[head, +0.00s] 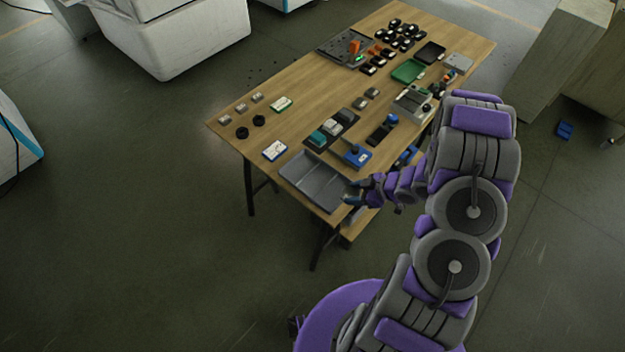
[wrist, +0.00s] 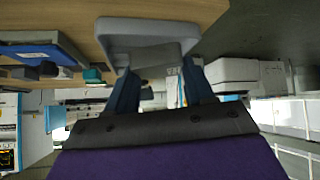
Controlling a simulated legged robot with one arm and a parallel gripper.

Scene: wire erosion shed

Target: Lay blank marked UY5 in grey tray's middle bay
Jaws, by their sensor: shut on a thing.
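The grey tray (head: 318,178) lies on the near end of the wooden table, with raised walls and low dividers. My gripper (head: 351,192) is at the tray's right edge; its height over the tray is hard to judge.
A blue fixture (head: 356,156) stands just beyond the tray. A dark holder (head: 332,130) with teal and grey blocks is behind it. A blue-and-white box (head: 275,150) lies left of the tray. The table's near edge (head: 345,222) is close to the tray.

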